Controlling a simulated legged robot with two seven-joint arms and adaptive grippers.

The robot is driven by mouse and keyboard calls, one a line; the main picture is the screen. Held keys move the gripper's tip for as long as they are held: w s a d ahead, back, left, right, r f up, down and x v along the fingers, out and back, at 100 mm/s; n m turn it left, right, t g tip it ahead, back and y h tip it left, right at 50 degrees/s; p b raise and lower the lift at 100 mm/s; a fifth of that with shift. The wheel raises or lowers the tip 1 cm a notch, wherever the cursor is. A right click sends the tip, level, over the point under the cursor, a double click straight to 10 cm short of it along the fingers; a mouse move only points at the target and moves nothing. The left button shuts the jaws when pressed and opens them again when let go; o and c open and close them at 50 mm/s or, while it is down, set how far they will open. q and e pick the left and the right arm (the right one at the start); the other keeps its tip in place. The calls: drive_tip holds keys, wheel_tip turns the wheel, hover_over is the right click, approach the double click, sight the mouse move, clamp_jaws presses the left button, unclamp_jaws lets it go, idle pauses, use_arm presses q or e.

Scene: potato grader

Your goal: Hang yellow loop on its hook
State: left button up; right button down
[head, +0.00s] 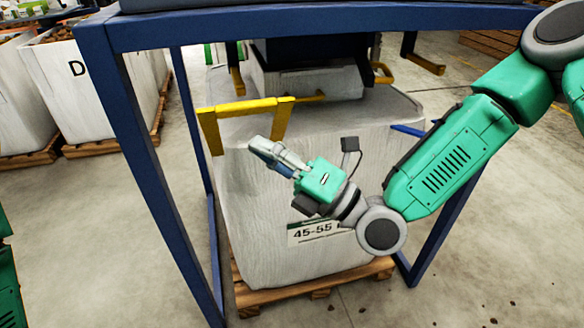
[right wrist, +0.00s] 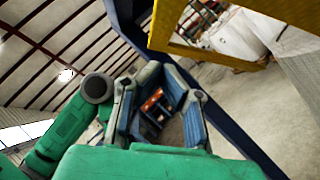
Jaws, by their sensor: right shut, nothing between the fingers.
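A yellow loop (head: 240,108) stands up at the near left corner of the white bag (head: 290,200), a flat band with two legs running down. A yellow rod (head: 308,97) runs from behind its right end; whether the loop rests on it I cannot tell. Other yellow hook-like pieces (head: 425,63) show under the blue frame. My right gripper (head: 262,150) is shut and empty, just below the loop in the picture and in front of the bag. In the right wrist view, a yellow band (right wrist: 215,60) passes beyond the fingers (right wrist: 158,78). My left gripper is out of view.
A blue frame (head: 150,180) surrounds the bag, with its near left post beside it. The bag stands on a wooden pallet (head: 330,285). More white bags (head: 100,95) stand on pallets at left. Concrete floor is open in front.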

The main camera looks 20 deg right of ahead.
sight(241, 114)
drive_tip(key=shift+w+r, duration=0.55)
drive_tip(key=shift+w, duration=0.25)
drive_tip(key=shift+w+r, duration=0.55)
drive_tip(key=shift+w, duration=0.25)
